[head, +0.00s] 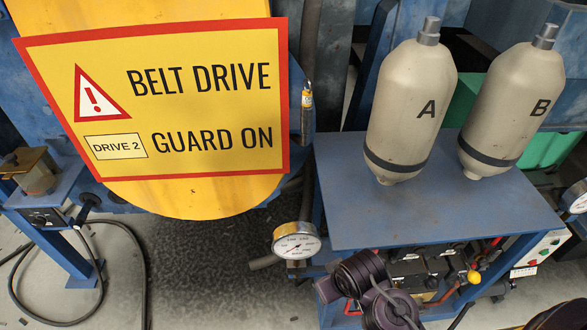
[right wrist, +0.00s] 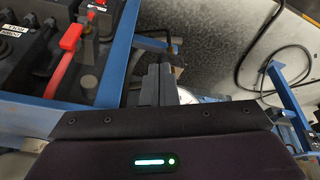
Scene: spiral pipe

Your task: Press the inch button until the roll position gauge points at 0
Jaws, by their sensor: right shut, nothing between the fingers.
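A round white dial gauge (head: 297,241) stands beside the left edge of the blue table in the head view. Its needle and numbers are too small to read. A part of a pale dial (right wrist: 187,96) shows behind my fingers in the right wrist view. My right gripper (right wrist: 158,82) is shut and empty, pointing away from the camera, beside the blue frame. Dark arm parts of mine show at the bottom of the head view; the fingers are not clear there. I cannot make out which button is the inch button. My left gripper is not in view.
A blue table (head: 440,205) carries tanks A (head: 412,110) and B (head: 510,105). A yellow belt guard (head: 200,205) stands left of the gauge. A button box (head: 542,251) is at right. A red lever (right wrist: 70,38) stands close left of my right fingers.

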